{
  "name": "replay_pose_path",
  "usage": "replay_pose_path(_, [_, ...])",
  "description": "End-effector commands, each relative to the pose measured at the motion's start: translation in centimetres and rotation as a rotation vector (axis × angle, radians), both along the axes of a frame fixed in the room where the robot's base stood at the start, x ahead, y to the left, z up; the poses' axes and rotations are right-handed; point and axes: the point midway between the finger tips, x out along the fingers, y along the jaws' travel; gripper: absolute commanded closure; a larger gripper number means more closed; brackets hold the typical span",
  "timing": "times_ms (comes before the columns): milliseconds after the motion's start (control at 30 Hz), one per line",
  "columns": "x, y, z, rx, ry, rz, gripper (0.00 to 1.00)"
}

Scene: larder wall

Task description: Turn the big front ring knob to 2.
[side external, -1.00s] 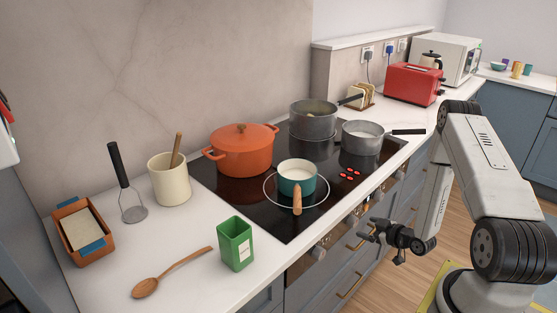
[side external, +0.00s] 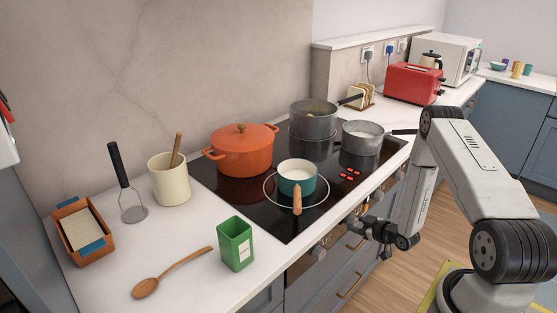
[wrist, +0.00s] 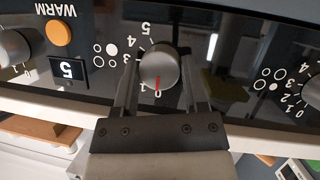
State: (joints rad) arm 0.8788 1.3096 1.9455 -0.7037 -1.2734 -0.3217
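In the wrist view a round grey knob (wrist: 158,62) sits on the black control panel, seen upside down. Its red mark points down at the printed 0, beside the 1. A printed symbol of small circles (wrist: 105,55) is to its left. My gripper (wrist: 159,56) has one finger on each side of this knob and looks open; I cannot tell whether the fingers touch it. In the side view my gripper (side external: 353,222) is at the hob front, where it hides the knob. The front ring (side external: 268,199) on the hob carries a teal pan (side external: 297,179).
The teal pan's wooden handle (side external: 297,201) points towards the hob's front edge. An orange pot (side external: 240,155) stands behind.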

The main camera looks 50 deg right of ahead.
Motion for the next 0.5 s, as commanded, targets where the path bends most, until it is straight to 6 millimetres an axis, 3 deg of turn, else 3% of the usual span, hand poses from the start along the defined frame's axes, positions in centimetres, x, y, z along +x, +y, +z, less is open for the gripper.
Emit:
replay_pose_path(33, [-0.01,0.0,0.0,0.0,0.0,0.0,0.88])
replay_pose_path(67, [-0.01,0.0,0.0,0.0,0.0,0.0,0.98])
replay_pose_path(100, [-0.02,0.0,0.01,0.0,0.0,0.0,1.0])
replay_pose_path(500, [-0.02,-0.07,0.05,0.058,-0.001,0.0,1.0])
